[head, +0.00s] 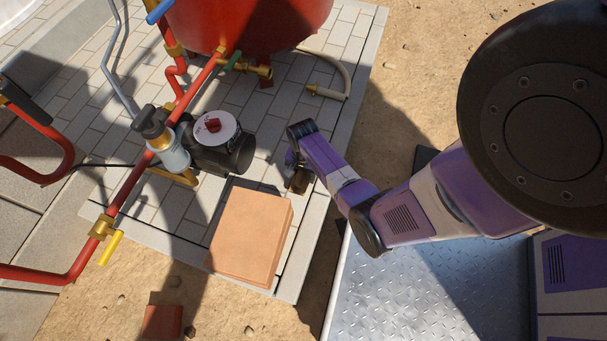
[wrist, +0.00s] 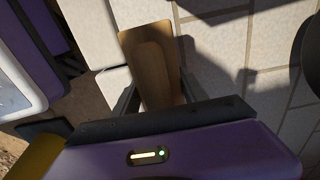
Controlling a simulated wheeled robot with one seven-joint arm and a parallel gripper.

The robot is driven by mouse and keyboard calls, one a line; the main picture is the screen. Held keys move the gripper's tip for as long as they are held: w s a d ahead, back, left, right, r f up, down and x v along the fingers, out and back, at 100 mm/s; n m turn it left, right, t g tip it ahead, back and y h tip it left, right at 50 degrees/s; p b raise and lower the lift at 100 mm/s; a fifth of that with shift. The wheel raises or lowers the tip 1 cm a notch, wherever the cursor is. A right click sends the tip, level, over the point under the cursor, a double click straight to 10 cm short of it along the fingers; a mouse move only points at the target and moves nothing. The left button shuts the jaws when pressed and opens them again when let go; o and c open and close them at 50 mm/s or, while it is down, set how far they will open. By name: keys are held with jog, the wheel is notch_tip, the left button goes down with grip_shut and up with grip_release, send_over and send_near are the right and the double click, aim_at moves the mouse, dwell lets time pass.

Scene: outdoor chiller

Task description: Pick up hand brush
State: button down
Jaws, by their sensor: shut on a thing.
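The hand brush (wrist: 153,62) shows in the wrist view as a brown wooden piece between my gripper's fingers. My gripper (wrist: 158,98) is shut on it, with one dark finger on each side. Its lower end is hidden behind the gripper body, and no bristles can be made out. In the head view the brush (head: 300,181) is a small brown shape just under my gripper (head: 293,168), near the right edge of the paving. I cannot tell whether it touches the paving.
An orange-brown block (head: 250,235) stands on the paving just left of my gripper. A black pump (head: 220,150) with red pipes (head: 130,185) is further left. A red tank (head: 245,20) stands behind, with a hose (head: 345,75) near it. A metal plate (head: 420,290) lies at front right.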

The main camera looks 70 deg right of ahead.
notch_tip(320, 180, up, 20)
jog(key=p, duration=0.9)
jog(key=shift+f, duration=0.1)
